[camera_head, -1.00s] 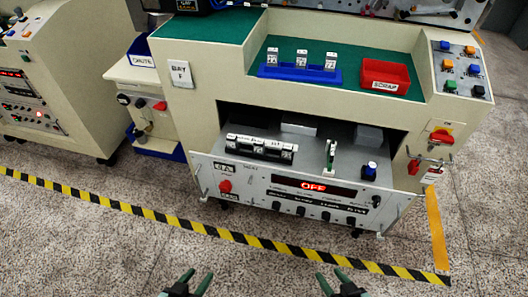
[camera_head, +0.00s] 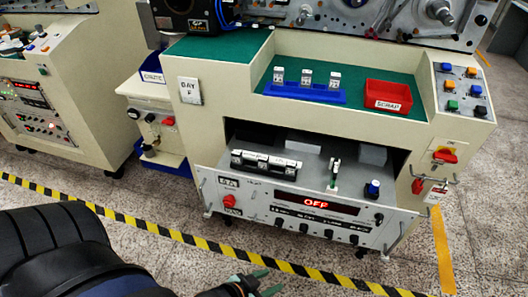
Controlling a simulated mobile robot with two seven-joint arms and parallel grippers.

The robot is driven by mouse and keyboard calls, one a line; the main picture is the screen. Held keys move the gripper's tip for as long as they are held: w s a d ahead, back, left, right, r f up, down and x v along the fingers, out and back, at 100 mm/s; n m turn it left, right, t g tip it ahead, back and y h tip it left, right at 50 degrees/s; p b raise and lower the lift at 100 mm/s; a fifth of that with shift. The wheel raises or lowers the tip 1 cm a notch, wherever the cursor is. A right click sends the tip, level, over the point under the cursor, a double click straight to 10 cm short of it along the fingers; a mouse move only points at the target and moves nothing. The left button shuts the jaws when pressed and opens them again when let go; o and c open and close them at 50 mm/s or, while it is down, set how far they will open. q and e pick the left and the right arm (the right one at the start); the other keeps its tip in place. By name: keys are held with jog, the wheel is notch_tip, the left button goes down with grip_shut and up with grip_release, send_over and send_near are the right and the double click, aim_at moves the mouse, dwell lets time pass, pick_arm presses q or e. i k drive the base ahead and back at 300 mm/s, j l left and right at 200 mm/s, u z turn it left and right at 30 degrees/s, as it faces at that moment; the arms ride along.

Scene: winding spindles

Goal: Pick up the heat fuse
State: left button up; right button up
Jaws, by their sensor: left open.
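Three small white fuse-like blocks (camera_head: 307,78) with dark markings stand upright in a blue tray (camera_head: 304,94) on the green worktop. A black holder (camera_head: 264,164) with several white-topped units sits in the pulled-out drawer below; its labels are too small to read, so I cannot tell which piece is the heat fuse. A green and white upright piece (camera_head: 334,172) stands right of the holder. My left gripper (camera_head: 267,281) is open and empty at the bottom edge, over the floor before the drawer and well apart from these things. My right gripper is out of view.
A red SCRAP bin (camera_head: 388,95) stands right of the blue tray. The drawer front (camera_head: 300,208) shows OFF and carries knobs and handles. A blue-capped knob (camera_head: 373,188) stands in the drawer. Striped tape (camera_head: 180,236) crosses the open floor.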

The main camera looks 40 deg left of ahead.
aim_at(263, 160)
jog(key=k+j, duration=0.1)
jog(key=j, duration=2.6)
jog(key=i+z, duration=0.05)
jog(key=i, duration=0.05)
